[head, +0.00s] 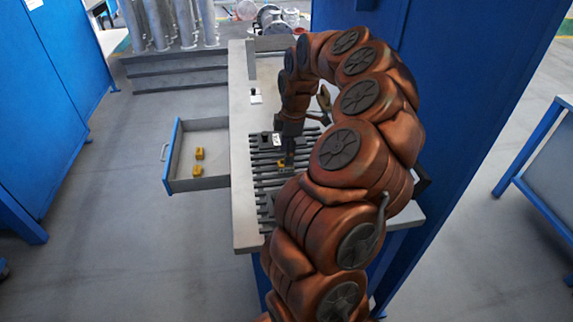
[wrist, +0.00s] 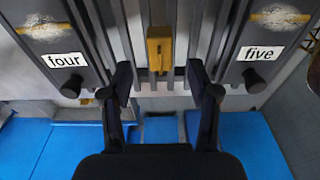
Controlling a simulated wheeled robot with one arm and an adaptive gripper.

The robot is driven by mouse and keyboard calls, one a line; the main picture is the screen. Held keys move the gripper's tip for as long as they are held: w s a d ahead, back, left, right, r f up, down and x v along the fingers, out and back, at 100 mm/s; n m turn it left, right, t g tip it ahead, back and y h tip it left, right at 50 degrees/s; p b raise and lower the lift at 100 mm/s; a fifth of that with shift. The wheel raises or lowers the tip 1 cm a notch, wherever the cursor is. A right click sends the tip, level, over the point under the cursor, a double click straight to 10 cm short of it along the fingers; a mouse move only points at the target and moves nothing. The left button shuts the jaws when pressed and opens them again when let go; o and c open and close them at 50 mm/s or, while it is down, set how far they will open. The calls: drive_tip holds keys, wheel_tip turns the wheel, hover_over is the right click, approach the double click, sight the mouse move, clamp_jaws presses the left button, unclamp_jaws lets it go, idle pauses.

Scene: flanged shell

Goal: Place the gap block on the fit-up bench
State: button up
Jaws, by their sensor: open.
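A yellow gap block (wrist: 159,48) stands among the dark slats of the fit-up bench (head: 240,200). In the head view a bit of the yellow block (head: 282,163) shows beside my gripper (head: 288,158). In the wrist view my gripper (wrist: 159,80) is open, with a finger on either side below the block and clear space between each finger and it. Two more yellow blocks, one (head: 199,153) behind the other (head: 197,170), lie in the open drawer (head: 172,185) left of the bench. The block's underside is hidden.
In the wrist view, dark plates labelled "four" (wrist: 64,60) and "five" (wrist: 262,53) with knobs flank the block. A small white item (head: 256,97) stands on the bench's left edge. Blue cabinets (head: 45,60) and metal cylinders (head: 170,20) stand behind. Floor left is clear.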

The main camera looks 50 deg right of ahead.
sight(282, 169)
drive_tip(key=shift+a+f+p, duration=0.15)
drive_tip(key=shift+f+p, duration=0.3)
drive_tip(key=shift+f, duration=1.4)
clamp_jaws()
drive_tip(key=shift+w, duration=0.1)
